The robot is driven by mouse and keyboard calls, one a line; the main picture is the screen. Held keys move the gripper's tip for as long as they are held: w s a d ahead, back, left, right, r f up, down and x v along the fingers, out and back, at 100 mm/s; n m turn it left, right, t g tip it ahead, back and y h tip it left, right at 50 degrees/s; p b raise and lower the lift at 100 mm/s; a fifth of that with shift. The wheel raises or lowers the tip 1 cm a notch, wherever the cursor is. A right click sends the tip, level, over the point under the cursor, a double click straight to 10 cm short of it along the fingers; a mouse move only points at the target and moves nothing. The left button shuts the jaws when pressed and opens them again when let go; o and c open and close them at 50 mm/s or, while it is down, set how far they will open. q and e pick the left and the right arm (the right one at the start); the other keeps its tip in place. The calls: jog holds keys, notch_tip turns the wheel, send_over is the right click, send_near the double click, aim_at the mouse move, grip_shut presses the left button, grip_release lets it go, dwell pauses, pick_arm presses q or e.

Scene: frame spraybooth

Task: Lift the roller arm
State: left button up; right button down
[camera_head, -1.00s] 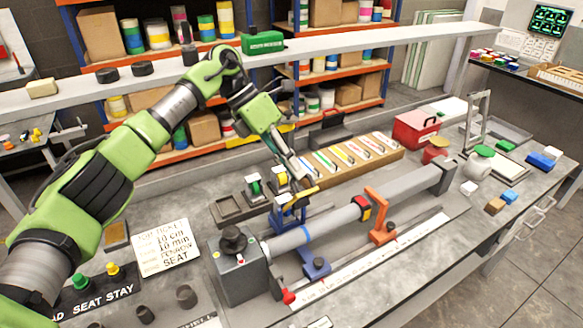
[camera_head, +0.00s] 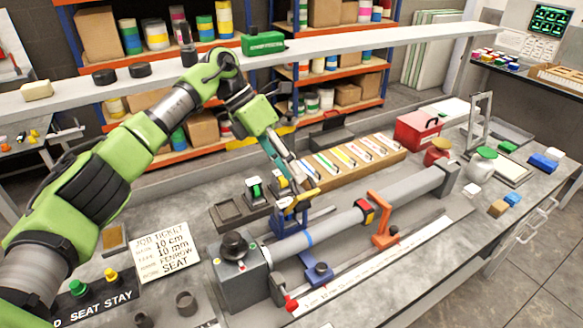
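A yellow arm-like piece (camera_head: 303,198) sits tilted on top of the blue stand (camera_head: 290,221) beside the long grey tube. It looks like the roller arm, but it is small and partly covered. My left gripper (camera_head: 296,184) points down right at the yellow piece, close to or touching it. Its fingers are too small and overlapped to tell whether they are open or shut on it. The grey tube (camera_head: 335,222) runs from the grey drive box (camera_head: 240,275) to the far right. My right gripper is not in view.
An orange bracket (camera_head: 380,218) and a blue clamp (camera_head: 318,271) stand along the tube. Behind it is a wooden tray (camera_head: 330,177) of coloured strips. A red box (camera_head: 416,131) stands farther right. A job ticket (camera_head: 167,251) lies at left.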

pick_arm(q)
jog(key=shift+r, duration=0.1)
dwell(0.7)
jog(key=v, duration=1.2)
jog(key=shift+s+d+r, duration=0.1)
jog(key=shift+d, duration=0.05)
